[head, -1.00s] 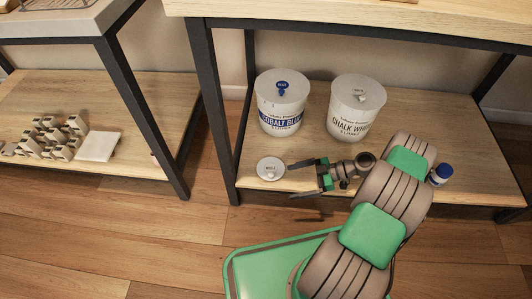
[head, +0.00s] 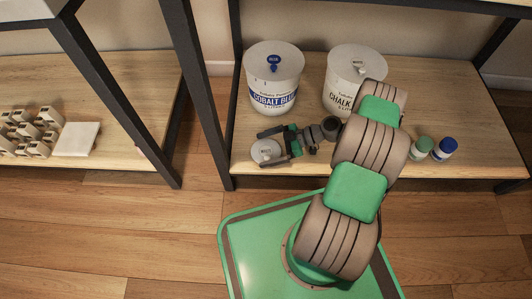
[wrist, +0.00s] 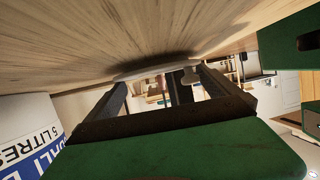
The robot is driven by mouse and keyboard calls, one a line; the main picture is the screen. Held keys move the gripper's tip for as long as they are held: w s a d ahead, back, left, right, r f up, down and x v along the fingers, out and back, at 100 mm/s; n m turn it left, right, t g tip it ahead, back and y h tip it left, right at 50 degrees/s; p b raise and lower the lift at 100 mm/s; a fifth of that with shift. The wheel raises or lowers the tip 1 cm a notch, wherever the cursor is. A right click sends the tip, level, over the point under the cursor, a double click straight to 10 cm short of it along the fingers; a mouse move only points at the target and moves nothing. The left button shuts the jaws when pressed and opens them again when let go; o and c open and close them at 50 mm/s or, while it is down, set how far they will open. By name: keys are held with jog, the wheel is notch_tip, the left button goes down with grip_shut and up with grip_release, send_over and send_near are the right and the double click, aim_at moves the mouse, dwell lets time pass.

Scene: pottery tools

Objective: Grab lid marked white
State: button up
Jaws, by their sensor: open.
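The round white lid (head: 262,153), with a small knob and dark lettering, lies flat on the lower shelf near its front edge. My gripper (head: 265,148) is open and low over the shelf, reaching in from the right, with one finger behind the lid and one in front. In the wrist view, which looks upside down, the lid's pale rim (wrist: 150,71) and knob (wrist: 190,77) show between the fingers of my gripper (wrist: 163,84). Whether either finger touches the lid I cannot tell.
A cobalt blue bucket (head: 272,78) stands behind the lid; a chalk white bucket (head: 345,75) stands to its right, partly hidden by my arm. Green-capped (head: 420,148) and blue-capped jars (head: 443,149) stand right of my arm. A shelf leg (head: 205,100) rises left of the lid.

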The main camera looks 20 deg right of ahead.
jog(key=shift+c, duration=0.6)
jog(key=c, duration=0.8)
jog(key=shift+r, duration=0.2)
jog(key=shift+c, duration=0.2)
